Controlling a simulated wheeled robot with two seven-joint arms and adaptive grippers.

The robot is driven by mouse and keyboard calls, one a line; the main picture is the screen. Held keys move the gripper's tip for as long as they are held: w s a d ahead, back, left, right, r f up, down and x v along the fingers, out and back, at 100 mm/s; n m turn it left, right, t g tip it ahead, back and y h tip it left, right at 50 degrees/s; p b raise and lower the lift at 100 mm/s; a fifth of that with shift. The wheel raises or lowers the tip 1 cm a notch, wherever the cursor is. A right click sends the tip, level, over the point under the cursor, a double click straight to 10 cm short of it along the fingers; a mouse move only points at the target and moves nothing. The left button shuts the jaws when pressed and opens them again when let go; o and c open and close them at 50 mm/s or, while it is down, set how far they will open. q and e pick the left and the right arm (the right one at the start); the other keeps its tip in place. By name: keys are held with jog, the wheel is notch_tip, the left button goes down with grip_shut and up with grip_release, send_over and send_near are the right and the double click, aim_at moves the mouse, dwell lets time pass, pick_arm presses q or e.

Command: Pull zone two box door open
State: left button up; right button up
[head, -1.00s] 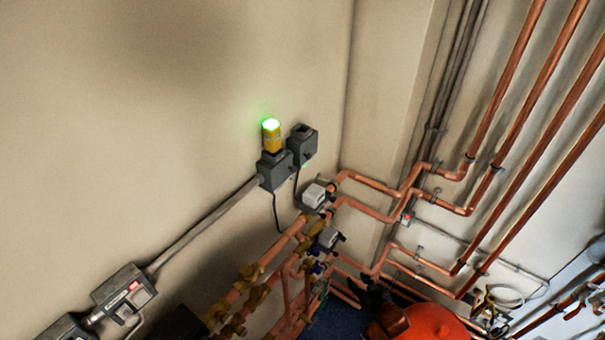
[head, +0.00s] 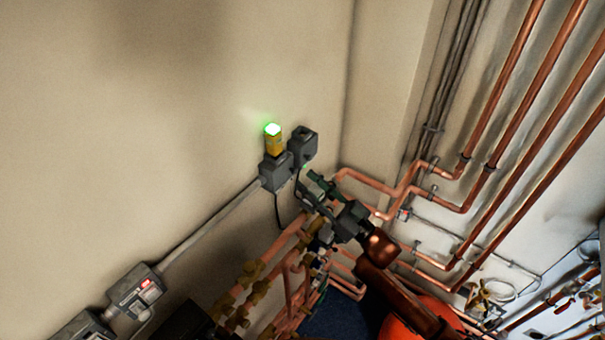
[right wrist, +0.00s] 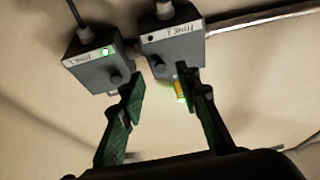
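Two dark grey boxes are mounted on the wall. The zone two box (head: 275,173) carries a yellow beacon (head: 272,142) with a lit green top. In the right wrist view the zone two box (right wrist: 178,48) is at upper right, its label blurred, with a small knob (right wrist: 160,70) low on it; its door looks shut. The zone one box (head: 303,146) is beside it and shows a green light in the right wrist view (right wrist: 88,62). My right gripper (head: 312,189) is open and empty, fingers spread in front of the boxes, apart from the knob (right wrist: 162,93). My left gripper is out of view.
Copper pipes (head: 400,205) with brass valves (head: 250,275) run below and right of the boxes. A conduit (head: 210,225) leads down-left to a switch box (head: 137,292). A red tank (head: 400,325) stands below my right arm. The wall left of the boxes is bare.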

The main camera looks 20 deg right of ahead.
aim_at(296, 172)
jog(key=shift+p+x, duration=0.4)
jog(key=shift+x, duration=1.2)
jog(key=shift+f, duration=0.1)
jog(key=shift+c, duration=0.2)
grip_shut()
